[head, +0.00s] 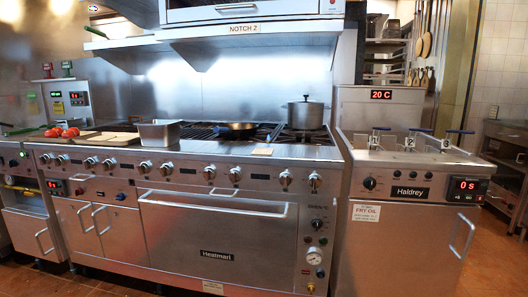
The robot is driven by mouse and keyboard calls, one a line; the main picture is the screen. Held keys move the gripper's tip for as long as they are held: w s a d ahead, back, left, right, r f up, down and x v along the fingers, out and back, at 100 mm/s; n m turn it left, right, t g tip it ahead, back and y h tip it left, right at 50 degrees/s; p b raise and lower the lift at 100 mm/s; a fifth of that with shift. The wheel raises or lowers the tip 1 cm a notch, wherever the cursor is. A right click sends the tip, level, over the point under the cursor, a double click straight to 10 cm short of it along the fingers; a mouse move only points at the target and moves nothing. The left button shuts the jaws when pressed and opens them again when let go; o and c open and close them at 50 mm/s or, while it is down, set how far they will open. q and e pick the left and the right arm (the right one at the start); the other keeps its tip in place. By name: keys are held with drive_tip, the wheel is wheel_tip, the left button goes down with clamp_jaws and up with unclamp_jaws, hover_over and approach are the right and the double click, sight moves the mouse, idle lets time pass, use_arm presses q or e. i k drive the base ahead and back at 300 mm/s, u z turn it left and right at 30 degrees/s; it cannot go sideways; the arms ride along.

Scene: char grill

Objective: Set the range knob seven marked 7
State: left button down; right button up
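A row of several silver range knobs runs along the front panel of the steel range (190,160). At the left end is a range knob (45,158); toward the middle are a range knob (145,167) and a range knob (210,172); at the right end is a range knob (315,181). The number marks by the knobs are too small to read, so I cannot tell which one bears the 7. A sign (245,29) on the hood shelf reads "NOTCH 2". Neither of my grippers is in view.
A pot (305,114), a dark pan (236,130) and a steel container (160,132) stand on the range. Below the knobs, an oven handle (213,208) sticks out. A fryer (400,215) with baskets stands at the right. The red-brown floor in front is clear.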

sight(210, 173)
drive_tip(key=z, duration=0.35)
drive_tip(key=i, duration=1.3)
drive_tip(key=u, duration=0.35)
